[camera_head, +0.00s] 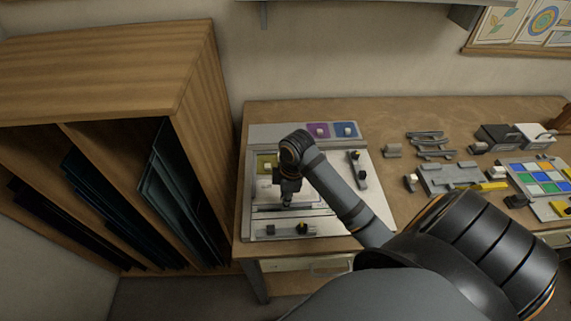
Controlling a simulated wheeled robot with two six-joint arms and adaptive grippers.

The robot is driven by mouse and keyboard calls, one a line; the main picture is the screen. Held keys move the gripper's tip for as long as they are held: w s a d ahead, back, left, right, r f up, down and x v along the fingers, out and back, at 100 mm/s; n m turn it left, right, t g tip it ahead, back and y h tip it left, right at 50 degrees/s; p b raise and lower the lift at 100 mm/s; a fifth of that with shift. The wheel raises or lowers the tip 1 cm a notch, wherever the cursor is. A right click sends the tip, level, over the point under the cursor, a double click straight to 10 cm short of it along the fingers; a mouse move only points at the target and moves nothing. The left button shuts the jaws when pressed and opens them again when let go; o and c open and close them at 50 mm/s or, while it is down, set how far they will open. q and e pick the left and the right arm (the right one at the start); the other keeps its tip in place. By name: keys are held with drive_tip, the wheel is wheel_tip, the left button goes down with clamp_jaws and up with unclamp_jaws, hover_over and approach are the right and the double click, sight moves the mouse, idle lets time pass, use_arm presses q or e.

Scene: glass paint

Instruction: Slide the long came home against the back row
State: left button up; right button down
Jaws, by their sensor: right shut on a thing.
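My right gripper (287,203) reaches down over the pale board (377,208) on the bench. It is shut on the long came (264,208), a thin dark strip running left to right under the fingertips. The wrist hides the contact itself. The back row holds a purple glass piece (318,131) and a blue glass piece (345,131), each with a pale knob. An olive glass piece (265,164) lies at the board's left, partly behind my arm. The came is in front of these pieces, apart from the purple and blue ones. My left gripper is out of view.
A dark bar with knobs (357,170) stands at the board's right side. A front strip carries a dark block (270,230) and a yellow-black knob (302,228). Grey fixtures (440,178) and a coloured tile tray (540,178) fill the right. A wooden rack (110,70) stands left.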

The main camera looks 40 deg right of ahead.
drive_tip(key=shift+w+d+p, duration=0.1)
drive_tip(key=shift+w+d, duration=0.3)
drive_tip(key=shift+w, duration=0.3)
drive_tip(key=shift+w+d+p, duration=0.1)
drive_tip(key=shift+w+d, duration=0.35)
drive_tip(key=shift+w, duration=0.25)
drive_tip(key=shift+w+d+p, duration=0.1)
drive_tip(key=shift+w+d, duration=0.3)
drive_tip(key=shift+w, duration=0.3)
idle(1.1)
drive_tip(key=shift+w+d+b, duration=0.15)
drive_tip(key=shift+w+d, duration=0.5)
drive_tip(key=shift+w, duration=0.4)
drive_tip(key=shift+w+d+b, duration=0.15)
drive_tip(key=shift+w+d, duration=0.45)
drive_tip(key=shift+w, duration=0.4)
drive_tip(key=shift+w+d+b, duration=0.15)
drive_tip(key=shift+w+d, duration=0.5)
drive_tip(key=shift+w, duration=0.4)
idle(1.7)
